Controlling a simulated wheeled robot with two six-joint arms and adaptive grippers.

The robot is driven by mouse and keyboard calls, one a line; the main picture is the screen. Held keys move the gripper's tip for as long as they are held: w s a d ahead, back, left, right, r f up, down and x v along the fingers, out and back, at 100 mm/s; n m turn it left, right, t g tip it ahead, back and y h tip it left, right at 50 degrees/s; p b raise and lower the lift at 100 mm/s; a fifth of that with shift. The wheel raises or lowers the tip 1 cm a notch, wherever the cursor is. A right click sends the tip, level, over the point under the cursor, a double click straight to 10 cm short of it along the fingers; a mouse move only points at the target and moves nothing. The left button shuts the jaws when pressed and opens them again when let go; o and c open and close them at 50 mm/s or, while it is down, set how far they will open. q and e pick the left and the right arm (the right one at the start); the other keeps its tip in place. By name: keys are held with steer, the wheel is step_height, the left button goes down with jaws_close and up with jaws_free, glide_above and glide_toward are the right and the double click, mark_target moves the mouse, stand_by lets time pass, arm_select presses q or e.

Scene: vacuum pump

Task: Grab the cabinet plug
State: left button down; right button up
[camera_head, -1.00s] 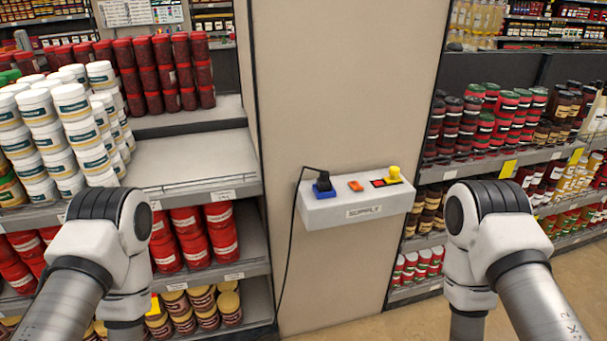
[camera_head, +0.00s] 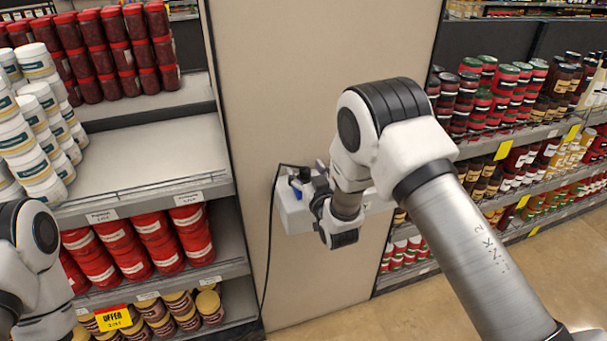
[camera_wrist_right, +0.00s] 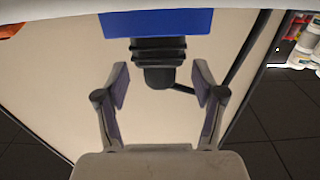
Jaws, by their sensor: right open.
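The black cabinet plug (camera_wrist_right: 158,52) sits in a blue socket (camera_wrist_right: 158,22) at the top of the right wrist view. Its cable runs off to the right in that view. My right gripper (camera_wrist_right: 161,88) is open, with one finger on each side of the plug's lower end. The fingers look apart from the plug, with a gap on both sides. In the head view my right arm covers most of the socket and part of the white supply box (camera_head: 293,216). My left gripper is out of view; only part of the left arm shows at the left edge.
The supply box is fixed to a beige pillar (camera_head: 320,60). A black cable (camera_head: 268,240) hangs down the pillar's left side. Shelves with jars and tubs (camera_head: 160,165) stand left, and more stocked shelves (camera_head: 500,150) stand right. Floor is open at lower right.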

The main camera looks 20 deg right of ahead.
steer(key=shift+w, duration=0.4)
steer(key=shift+s+r, duration=0.1)
steer(key=shift+s, duration=0.1)
steer(key=c, duration=1.3)
